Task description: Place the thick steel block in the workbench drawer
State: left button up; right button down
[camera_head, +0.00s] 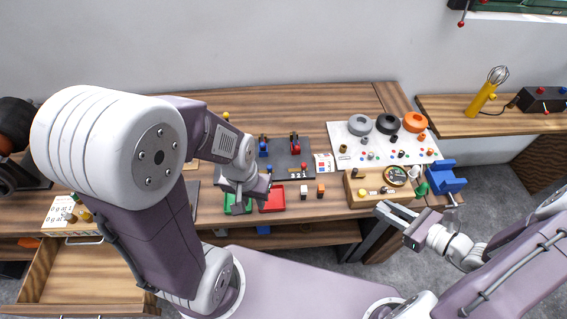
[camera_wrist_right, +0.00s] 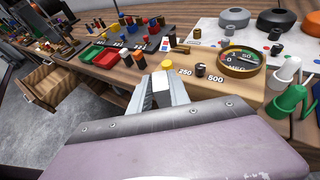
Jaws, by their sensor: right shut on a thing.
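My right gripper (camera_head: 388,209) is at the bench's front edge, below the wooden meter box. In the right wrist view its fingers (camera_wrist_right: 166,92) are shut on a pale grey piece (camera_wrist_right: 164,99), which looks like the thick steel block; the fingers hide much of it. The workbench drawer (camera_head: 85,272) is pulled open at the lower left, far from this gripper; its visible floor looks bare. It also shows in the right wrist view (camera_wrist_right: 48,92). My left gripper (camera_head: 238,203) is over the green and red trays; its opening is unclear.
The wooden meter box (camera_head: 370,200) and blue vise (camera_head: 445,180) stand close to my right gripper. A white board (camera_head: 350,142) with coil rings lies behind. A red tray (camera_head: 272,200) and small blocks sit mid-bench. My left arm covers part of the left bench.

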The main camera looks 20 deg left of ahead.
aim_at(105, 264)
jog(key=k+j+u, duration=0.2)
jog(key=u, duration=0.3)
jog(key=k+j+u, duration=0.1)
jog(key=j+u, duration=0.35)
jog(key=k+j+u, duration=0.1)
jog(key=j+u, duration=0.15)
jog(key=u, duration=0.25)
jog(key=j+u, duration=0.75)
jog(key=u, duration=0.2)
